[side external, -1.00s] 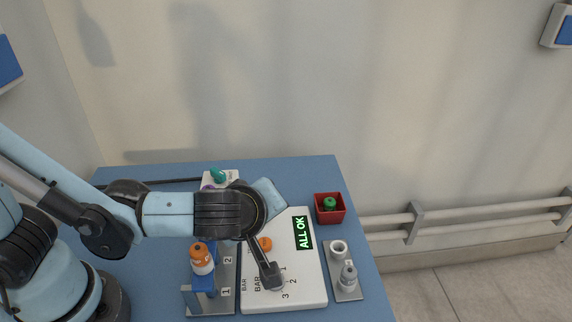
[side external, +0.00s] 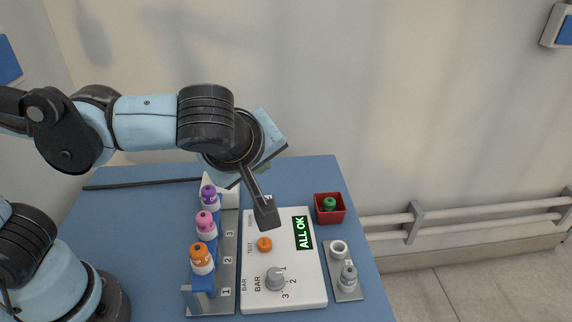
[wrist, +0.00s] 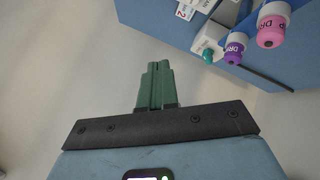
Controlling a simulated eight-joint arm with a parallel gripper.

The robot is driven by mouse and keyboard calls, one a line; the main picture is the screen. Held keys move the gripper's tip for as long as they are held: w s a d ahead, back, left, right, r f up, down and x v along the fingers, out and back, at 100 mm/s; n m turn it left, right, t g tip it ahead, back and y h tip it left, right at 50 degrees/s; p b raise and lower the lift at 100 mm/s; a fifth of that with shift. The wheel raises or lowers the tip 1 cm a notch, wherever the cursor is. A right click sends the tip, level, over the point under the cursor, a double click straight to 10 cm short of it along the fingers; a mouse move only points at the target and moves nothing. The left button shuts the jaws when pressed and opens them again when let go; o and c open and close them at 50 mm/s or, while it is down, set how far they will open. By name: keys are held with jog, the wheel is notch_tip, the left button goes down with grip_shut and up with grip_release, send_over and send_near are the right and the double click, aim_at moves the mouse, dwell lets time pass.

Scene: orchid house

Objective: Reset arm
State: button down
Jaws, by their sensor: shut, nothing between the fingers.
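My gripper (wrist: 156,85) shows in the wrist view as two green fingers, shut together with nothing between them. In the side external view, my arm reaches over the back of the blue table, above the white control panel (side external: 300,275); the fingers are mostly hidden behind the wrist there. The panel has a lit "ALL OK" display (side external: 302,233), an orange button (side external: 265,244) and a grey knob (side external: 275,279). A rack (side external: 226,290) left of the panel holds orange (side external: 201,258), pink (side external: 205,223) and purple (side external: 209,195) capped bottles.
A red box (side external: 342,216) with a green-topped item stands right of the panel. Near it, a grey plate (side external: 351,292) bears a ring and a grey bottle (side external: 348,273). A teal cap (wrist: 208,56) shows by a white holder. The wall stands behind the table (side external: 140,220).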

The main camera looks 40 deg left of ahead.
jog(key=w+a+n+g+h, duration=0.2)
jog(key=a+g, duration=0.5)
jog(key=a, duration=0.9)
jog(key=shift+w+a+h, duration=0.35)
jog(key=shift+w+h, duration=0.35)
jog(key=shift+w, duration=0.5)
jog(key=shift+f+n, duration=0.1)
jog(key=shift+n, duration=0.2)
jog(key=c, duration=1.8)
grip_release()
